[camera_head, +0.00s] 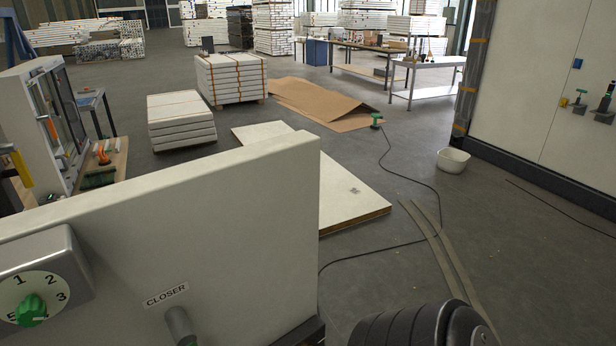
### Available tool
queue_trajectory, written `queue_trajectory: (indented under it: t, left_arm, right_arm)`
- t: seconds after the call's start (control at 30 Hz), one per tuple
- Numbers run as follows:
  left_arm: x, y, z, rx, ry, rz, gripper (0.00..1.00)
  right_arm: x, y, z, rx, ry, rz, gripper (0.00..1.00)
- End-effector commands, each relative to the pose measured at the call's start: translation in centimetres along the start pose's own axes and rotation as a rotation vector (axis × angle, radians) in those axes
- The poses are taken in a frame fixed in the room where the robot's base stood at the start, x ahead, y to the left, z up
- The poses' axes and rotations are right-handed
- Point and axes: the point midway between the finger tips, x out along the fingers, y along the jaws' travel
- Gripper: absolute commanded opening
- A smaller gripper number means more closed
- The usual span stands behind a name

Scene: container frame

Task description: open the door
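A thick white panel (215,215) stands upright in the near left foreground. I cannot tell for sure whether it is the door. A grey box (72,248) on its face carries a white dial with a green knob (32,310). At the far right a large white wall panel (540,80) has a visible vertical seam and green and dark handles (605,105). Neither gripper's fingers are in view.
A white slab (350,195) lies on the floor behind the near panel. A cable (425,185) and long strips (445,255) lie on the floor. Stacked panels (232,78) and workbenches (428,65) stand farther back.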

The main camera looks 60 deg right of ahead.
Motion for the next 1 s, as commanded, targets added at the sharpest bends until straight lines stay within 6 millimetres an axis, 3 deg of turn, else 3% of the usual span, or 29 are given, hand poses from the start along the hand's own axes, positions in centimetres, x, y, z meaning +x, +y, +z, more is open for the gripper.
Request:
queue_trajectory:
  t: [0.57, 0.6, 0.9, 1.0]
  left_arm:
    - [-0.03, -0.6, -0.24, -0.001, 0.003, -0.007, 0.0]
    - [-0.03, -0.6, -0.25, -0.001, 0.003, -0.007, 0.0]
    - [-0.04, -0.61, -0.25, -0.001, 0.003, -0.007, 0.0]
    - [-0.04, -0.61, -0.25, -0.001, 0.003, -0.007, 0.0]
  right_arm:
    - [-0.23, -0.4, 0.05, 0.0, -0.002, -0.01, 0.0]
    - [-0.23, -0.4, 0.05, 0.0, -0.002, -0.01, 0.18]
    - [-0.22, -0.32, 0.02, 0.001, -0.001, -0.008, 0.38]
    - [-0.21, -0.31, 0.01, 0.001, 0.0, -0.008, 0.38]
